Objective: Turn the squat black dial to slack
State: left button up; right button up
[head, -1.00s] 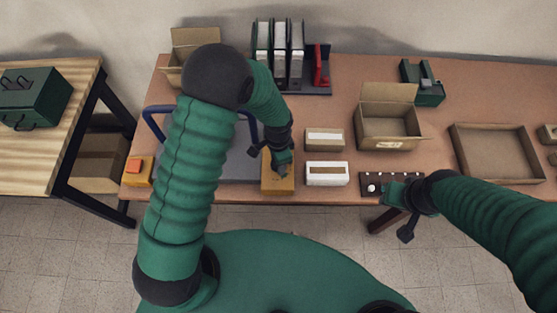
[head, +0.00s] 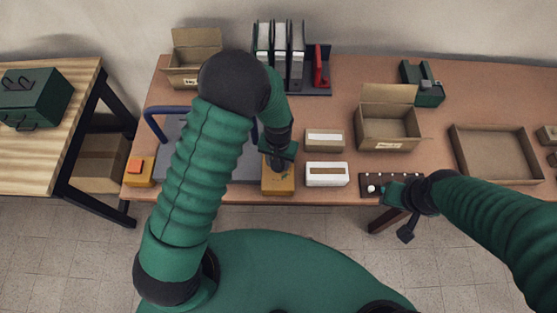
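My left gripper (head: 278,164) points down at the top of a yellow-orange box (head: 278,184) near the table's front edge. It covers the back part of the box top, and its fingers are too small and dark to tell open from shut. I cannot make out the squat black dial; it may be hidden under this gripper. My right gripper (head: 392,192) is at the front edge of a dark strip with small white knobs (head: 378,178). Its fingers are also unclear.
A white box (head: 326,174) and a tan box (head: 324,140) stand right of the yellow-orange box. A grey plate with a blue tube frame (head: 180,150) lies left, partly behind my arm. An open carton (head: 386,130) and a shallow tray (head: 497,153) stand farther right.

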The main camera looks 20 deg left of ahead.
pick_arm(q)
jog(key=shift+w+n, duration=0.1)
jog(key=shift+n, duration=0.5)
jog(key=o, duration=1.4)
notch_tip(320, 180, up, 17)
jog(key=shift+b, duration=0.45)
jog(key=shift+f, duration=0.15)
jog(key=s+a+f+t, duration=0.1)
jog(key=s+a+t, duration=0.1)
jog(key=s+a, duration=0.4)
jog(key=s, duration=0.3)
jog(key=shift+s+a+f+m+t+b, duration=0.3)
jog(key=shift+s+a+f+m+b, duration=0.05)
jog(key=shift+s+a+m+b, duration=0.05)
